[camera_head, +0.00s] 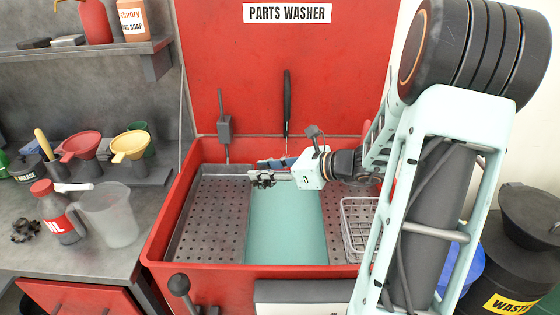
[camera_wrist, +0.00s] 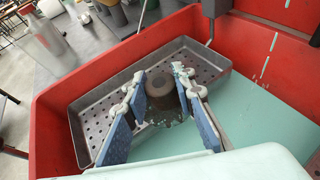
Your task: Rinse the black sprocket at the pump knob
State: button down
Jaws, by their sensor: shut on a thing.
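My gripper (camera_head: 270,172) hangs over the parts washer (camera_head: 166,230). In the wrist view its blue-padded fingers are shut on a dark, grimy toothed piece with a round hub, which I take for the black sprocket (camera_wrist: 162,94). The fingers hide part of it. It is held above the tub, near the border of the perforated tray (camera_head: 187,220) and the teal surface (camera_head: 285,228). A black ball knob (camera_head: 179,285), apparently the pump knob, stands on a stem at the washer's front left, well apart from my gripper.
A wire basket (camera_head: 358,215) sits at the tub's right, partly behind my arm. The raised red lid (camera_head: 290,75) stands behind. The left bench holds a jug (camera_head: 110,215), an oil bottle (camera_head: 58,215) and another dark toothed part (camera_head: 24,229).

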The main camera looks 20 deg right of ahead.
jog(key=shift+r, duration=0.1)
dwell(0.4)
jog(key=s+a+r+p, duration=0.2)
jog(key=a+r, duration=0.2)
jog(key=shift+s+p, duration=0.4)
jog(key=shift+f, duration=0.1)
dwell(0.5)
jog(key=a+f+n+g+y, duration=0.2)
jog(key=a+f+n, duration=0.1)
jog(key=f, duration=0.1)
notch_tip(320, 180, up, 6)
jog(key=p, duration=1.3)
jog(key=shift+s, duration=0.15)
jog(key=shift+d+r, duration=0.1)
